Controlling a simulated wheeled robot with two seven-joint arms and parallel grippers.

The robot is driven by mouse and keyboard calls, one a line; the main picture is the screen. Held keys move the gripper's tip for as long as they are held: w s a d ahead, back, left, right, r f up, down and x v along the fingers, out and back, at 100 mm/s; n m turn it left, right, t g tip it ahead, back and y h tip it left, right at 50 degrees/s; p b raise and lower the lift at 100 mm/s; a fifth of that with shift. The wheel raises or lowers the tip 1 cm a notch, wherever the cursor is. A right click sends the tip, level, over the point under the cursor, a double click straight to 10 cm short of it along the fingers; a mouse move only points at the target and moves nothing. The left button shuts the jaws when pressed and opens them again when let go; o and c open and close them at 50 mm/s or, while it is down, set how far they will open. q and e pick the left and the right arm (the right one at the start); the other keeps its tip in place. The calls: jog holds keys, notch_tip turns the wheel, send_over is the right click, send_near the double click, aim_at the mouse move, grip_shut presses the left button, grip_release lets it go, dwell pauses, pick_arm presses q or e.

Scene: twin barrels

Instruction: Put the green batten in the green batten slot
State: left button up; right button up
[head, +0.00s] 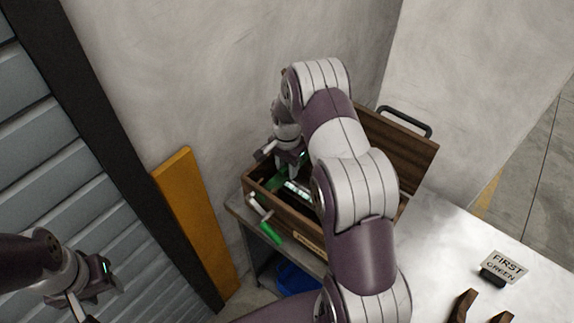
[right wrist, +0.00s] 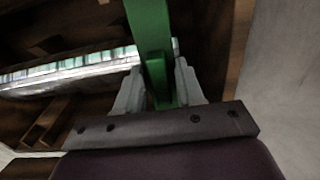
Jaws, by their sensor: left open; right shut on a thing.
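My right gripper (right wrist: 158,90) is shut on the green batten (right wrist: 150,35), which runs up and away between its fingers in the right wrist view. In the head view the right gripper (head: 283,158) is over the open wooden box (head: 284,214), with green (head: 275,183) showing below it. My own arm covers much of the box. A silver bar with pale green blocks (right wrist: 70,70) lies inside the box beside the batten. I cannot make out the batten slot or whether the batten touches it. My left gripper (head: 85,300) is open and empty at the lower left, away from the box.
A crank with a green handle (head: 270,233) is at the box's front left. The raised lid (head: 405,147) is behind. A "FIRST GREEN" sign (head: 503,266) and brown wooden pieces (head: 463,305) stand on the pale tabletop (head: 440,235). A blue bin (head: 293,279) is below. An orange board (head: 192,215) leans left.

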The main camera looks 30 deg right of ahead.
aim_at(287, 166)
jog(key=o, duration=1.1)
jog(key=shift+r, duration=0.25)
notch_tip(287, 166, up, 12)
jog(key=b, duration=0.3)
